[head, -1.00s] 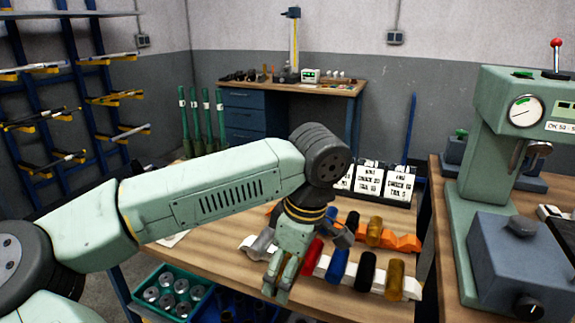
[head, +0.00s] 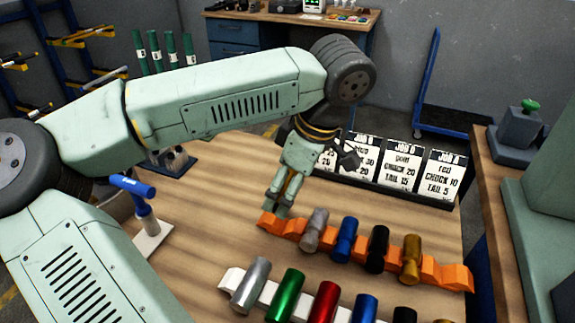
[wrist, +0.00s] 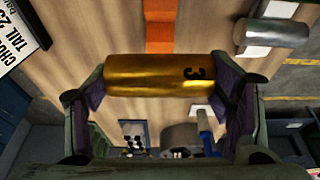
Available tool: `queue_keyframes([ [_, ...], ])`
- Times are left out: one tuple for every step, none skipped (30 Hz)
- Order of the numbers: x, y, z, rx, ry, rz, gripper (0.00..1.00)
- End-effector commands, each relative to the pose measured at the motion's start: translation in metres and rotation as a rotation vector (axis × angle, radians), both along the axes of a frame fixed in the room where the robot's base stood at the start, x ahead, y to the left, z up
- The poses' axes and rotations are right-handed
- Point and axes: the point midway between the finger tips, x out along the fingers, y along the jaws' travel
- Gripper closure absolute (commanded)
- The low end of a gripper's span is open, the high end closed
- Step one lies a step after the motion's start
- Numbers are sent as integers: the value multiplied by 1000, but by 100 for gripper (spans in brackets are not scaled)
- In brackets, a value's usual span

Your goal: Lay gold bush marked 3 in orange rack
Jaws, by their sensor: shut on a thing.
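In the wrist view my gripper (wrist: 165,90) is shut on a gold bush (wrist: 150,76) marked 3, held crosswise between the two pads. In the head view my gripper (head: 276,208) is at the left end of the orange rack (head: 455,277); the held bush cannot be made out there. The rack's orange end also shows in the wrist view (wrist: 160,32), beyond the bush. The orange rack holds a silver bush (head: 314,230), a blue bush (head: 343,239), a black bush (head: 377,249) and another gold bush (head: 411,259). Its left end looks free of bushes.
In front is a white rack (head: 230,278) with silver, green, red, blue and darker bushes. Job cards (head: 395,170) stand behind the orange rack. A blue-handled tool (head: 135,188) stands at left. The table's left middle is clear.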

Motion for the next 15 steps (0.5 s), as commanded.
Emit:
queue_keyframes([
  [0,0,0,2,-1,0,64],
  [0,0,-1,2,-1,0,64],
  [0,0,-2,2,-1,0,64],
  [0,0,-3,2,-1,0,64],
  [0,0,-4,2,-1,0,64],
  [0,0,-6,2,-1,0,64],
  [0,0,-8,2,-1,0,64],
  [0,0,-10,2,-1,0,64],
  [0,0,-13,2,-1,0,64],
  [0,0,-15,1,0,-1,64],
  [0,0,-17,1,0,-1,64],
  [0,0,-21,1,0,-1,64],
  [0,0,-24,1,0,-1,64],
  [0,0,-27,1,0,-1,64],
  [0,0,-31,1,0,-2,64],
])
